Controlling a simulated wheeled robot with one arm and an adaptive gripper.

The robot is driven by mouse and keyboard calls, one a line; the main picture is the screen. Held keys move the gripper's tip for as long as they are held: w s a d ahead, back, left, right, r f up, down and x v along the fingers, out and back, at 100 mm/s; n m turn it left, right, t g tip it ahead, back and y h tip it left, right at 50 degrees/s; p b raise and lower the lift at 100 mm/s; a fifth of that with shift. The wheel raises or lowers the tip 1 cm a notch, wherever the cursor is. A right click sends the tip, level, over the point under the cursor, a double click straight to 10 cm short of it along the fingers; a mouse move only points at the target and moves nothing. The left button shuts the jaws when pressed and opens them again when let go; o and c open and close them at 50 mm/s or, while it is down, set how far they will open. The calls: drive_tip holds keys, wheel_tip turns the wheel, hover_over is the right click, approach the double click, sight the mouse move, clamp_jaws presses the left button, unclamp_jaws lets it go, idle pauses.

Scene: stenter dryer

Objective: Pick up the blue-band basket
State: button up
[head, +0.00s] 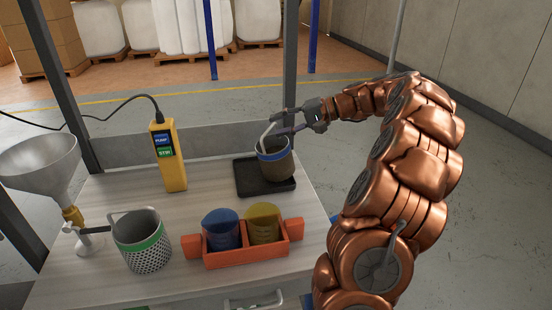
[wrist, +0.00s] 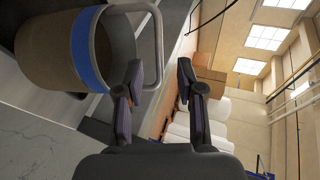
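The blue-band basket (head: 277,168) stands upright on a black tray (head: 252,186) at the back right of the table. It has a brownish body, a blue band near the rim and a pale wire handle on its left side. My gripper (head: 290,122) is just above and behind its rim, near the handle. In the wrist view, the basket (wrist: 50,50) fills the upper left, with its handle reaching toward the fingers. My gripper (wrist: 160,75) has its fingers apart, and the handle shows beside the left finger, seemingly in the gap. I cannot tell whether they touch.
A green-band basket (head: 142,250) stands at the front left near a funnel (head: 40,165). A yellow handheld control (head: 168,155) stands at the back. An orange holder (head: 247,258) with blue and yellow containers is at the front. The table middle is clear. A dark post rises behind the tray.

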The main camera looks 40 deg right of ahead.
sight(272, 127)
drive_tip(key=x, duration=0.3)
drive_tip(key=shift+w+a+f, duration=0.1)
drive_tip(key=shift+a, duration=0.05)
drive_tip(key=shift+c, duration=0.2)
clamp_jaws()
idle(0.4)
